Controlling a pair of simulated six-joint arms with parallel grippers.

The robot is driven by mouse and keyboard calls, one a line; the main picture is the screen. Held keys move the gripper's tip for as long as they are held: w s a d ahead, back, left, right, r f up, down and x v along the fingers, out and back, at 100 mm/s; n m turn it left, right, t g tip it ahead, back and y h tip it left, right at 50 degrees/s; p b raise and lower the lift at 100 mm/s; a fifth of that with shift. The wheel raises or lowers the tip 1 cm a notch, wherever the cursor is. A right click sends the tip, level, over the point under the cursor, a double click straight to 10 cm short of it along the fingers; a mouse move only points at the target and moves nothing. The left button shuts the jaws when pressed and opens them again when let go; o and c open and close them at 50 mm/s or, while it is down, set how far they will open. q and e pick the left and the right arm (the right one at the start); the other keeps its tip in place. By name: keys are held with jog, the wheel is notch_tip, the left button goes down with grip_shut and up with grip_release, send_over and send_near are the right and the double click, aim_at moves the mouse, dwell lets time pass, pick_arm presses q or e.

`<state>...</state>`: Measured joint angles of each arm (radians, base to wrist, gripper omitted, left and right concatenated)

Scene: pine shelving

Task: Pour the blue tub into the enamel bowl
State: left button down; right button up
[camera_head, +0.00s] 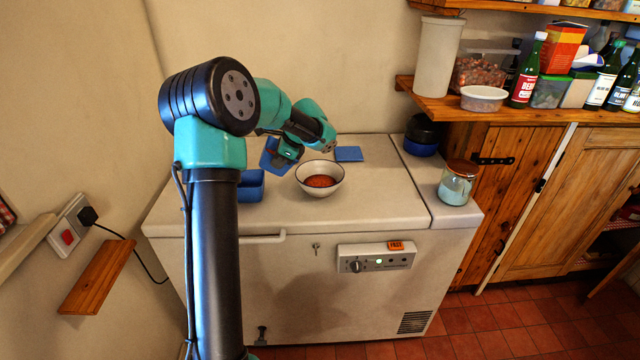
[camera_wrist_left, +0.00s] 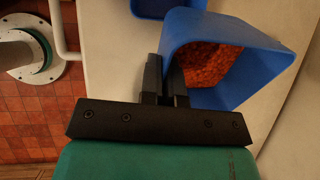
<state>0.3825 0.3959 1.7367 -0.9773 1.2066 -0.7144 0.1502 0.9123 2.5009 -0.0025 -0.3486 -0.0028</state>
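A blue tub (camera_head: 272,158) is held by its wall in my left gripper (camera_head: 290,149), above the white chest freezer and left of the bowl. In the left wrist view the fingers (camera_wrist_left: 166,82) are closed on the wall of the blue tub (camera_wrist_left: 222,92), and orange-red bits lie inside it. The tub looks tilted in the head view. The enamel bowl (camera_head: 307,187), white with a dark rim, stands on the freezer lid and has orange-red contents in it. The bowl does not show in the left wrist view. My right gripper is in neither view.
A second blue tub (camera_head: 251,186) stands on the freezer lid (camera_head: 380,195) left of the bowl. A flat blue lid (camera_head: 348,154) lies behind the bowl. A glass jar (camera_head: 455,187) and a dark blue container (camera_head: 421,148) stand at the right. The lid between bowl and jar is clear.

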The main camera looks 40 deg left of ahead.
pick_arm(q)
jog(key=shift+f, duration=0.1)
dwell(0.3)
jog(key=shift+w+d+f+g+y, duration=0.3)
jog(key=shift+f+g+y, duration=0.15)
jog(key=shift+g+y, duration=0.05)
jog(key=shift+w+d+f+g+y, duration=0.2)
jog(key=shift+w+d+g+y, duration=0.15)
jog(key=shift+g+y, duration=0.15)
dwell(0.4)
jog(key=shift+w+d+f+g+y, duration=0.15)
jog(key=shift+g+y, duration=0.25)
jog(key=shift+y, duration=0.2)
